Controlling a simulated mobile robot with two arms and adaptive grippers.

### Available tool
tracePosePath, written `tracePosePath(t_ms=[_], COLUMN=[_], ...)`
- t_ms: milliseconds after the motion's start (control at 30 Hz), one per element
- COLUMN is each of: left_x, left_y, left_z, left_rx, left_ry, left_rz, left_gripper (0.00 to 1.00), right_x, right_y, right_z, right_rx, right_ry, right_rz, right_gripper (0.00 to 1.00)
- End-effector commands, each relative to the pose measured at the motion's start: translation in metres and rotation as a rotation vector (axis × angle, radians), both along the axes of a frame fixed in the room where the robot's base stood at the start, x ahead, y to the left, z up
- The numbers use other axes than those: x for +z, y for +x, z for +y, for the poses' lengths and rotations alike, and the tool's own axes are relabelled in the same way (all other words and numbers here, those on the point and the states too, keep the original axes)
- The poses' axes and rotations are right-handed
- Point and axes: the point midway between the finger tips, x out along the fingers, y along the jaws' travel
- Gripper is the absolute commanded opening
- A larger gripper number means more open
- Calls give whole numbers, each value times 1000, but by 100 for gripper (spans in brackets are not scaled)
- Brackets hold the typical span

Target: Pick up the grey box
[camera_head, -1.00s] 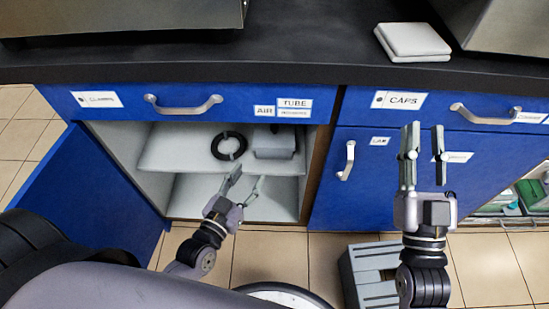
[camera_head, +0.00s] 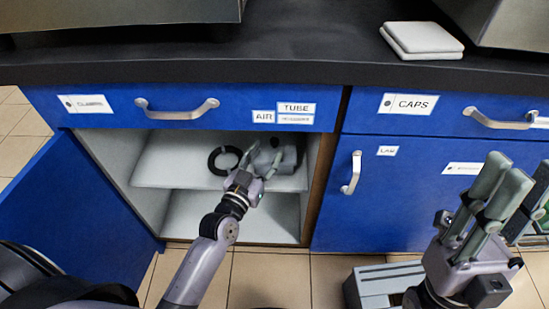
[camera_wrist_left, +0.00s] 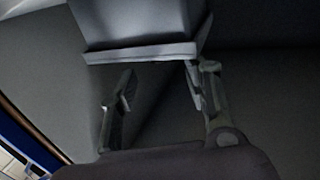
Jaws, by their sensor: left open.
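The grey box (camera_head: 290,157) sits on the upper shelf inside the open cabinet, right of a black ring, partly hidden by my left gripper. My left gripper (camera_head: 264,160) reaches into the cabinet at the box's front left. It is open and empty. In the left wrist view the box (camera_wrist_left: 140,25) with its projecting rim fills the upper middle. The left gripper's fingers (camera_wrist_left: 160,72) are spread just below that rim; whether they touch it I cannot tell. My right gripper (camera_head: 512,185) is open and empty in front of the right-hand cabinet.
A black ring (camera_head: 224,159) lies close left of my left gripper. The blue cabinet door (camera_head: 75,205) stands open at left. The drawer front (camera_head: 220,106) is above the opening. A grey slotted block (camera_head: 385,278) stands on the floor. The lower shelf (camera_head: 255,218) looks empty.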

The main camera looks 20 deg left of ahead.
Motion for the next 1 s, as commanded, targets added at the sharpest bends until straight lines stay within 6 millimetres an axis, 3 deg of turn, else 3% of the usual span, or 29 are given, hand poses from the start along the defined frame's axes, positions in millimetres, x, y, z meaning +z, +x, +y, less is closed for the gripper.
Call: tracePosePath(t_ms=[267, 467, 733, 1000], left_x=[-1, -1, 0, 0], left_y=[32, 57, 59, 59], left_z=[-4, -6, -7, -7], left_rx=[0, 0, 0, 0], left_ry=[-3, -2, -1, 0], left_rz=[-3, -1, 1, 1], left_gripper=[44, 44, 44, 27], right_x=[-6, -12, -12, -12], right_y=[-14, -14, -14, -14], right_z=[-3, -3, -3, -3], right_rx=[4, 4, 4, 4], right_ry=[24, 23, 23, 23], right_rz=[-72, -71, -70, -70], right_gripper=[28, 28, 28, 28])
